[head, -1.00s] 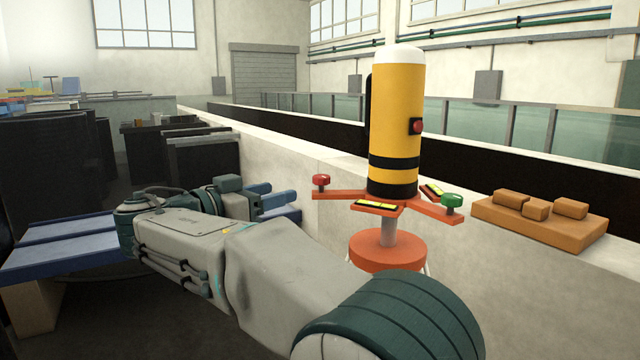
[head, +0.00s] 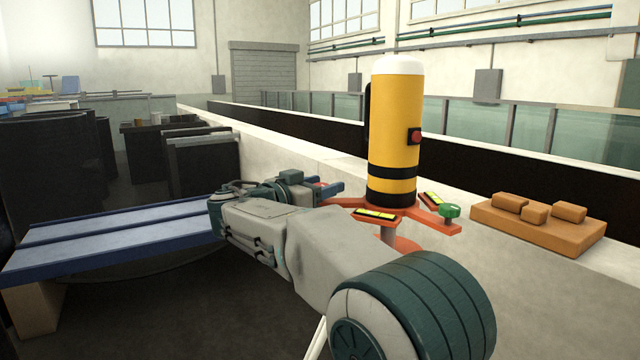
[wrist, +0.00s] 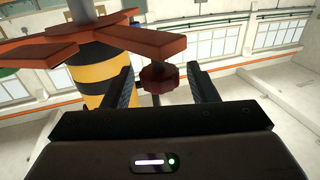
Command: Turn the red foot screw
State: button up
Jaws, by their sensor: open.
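The red foot screw (wrist: 160,78) is a dark red lobed knob under one orange arm of the tribrach (wrist: 160,42) in the wrist view. My gripper (wrist: 160,68) is open, with one finger on each side of the screw and a gap visible on both sides. In the head view my gripper (head: 328,188) is at the left arm of the orange tribrach (head: 436,222), and the screw is mostly hidden there. The yellow cylinder (head: 393,120) with black bands stands upright on the tribrach. A green foot screw (head: 449,211) is on its right arm.
A pale wall ledge (head: 490,290) runs behind the stand. An orange-brown block tray (head: 535,238) rests on it at the right. A blue bench (head: 110,235) is at the left. The dark floor between is mostly open.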

jog(key=c, duration=1)
jog(key=shift+o, duration=0.2)
jog(key=shift+f+b, duration=0.25)
jog(key=shift+b, duration=0.75)
jog(key=shift+d+n+t+y+b, duration=0.1)
jog(key=shift+n+t+y+b, duration=0.3)
jog(key=shift+y+b, duration=0.15)
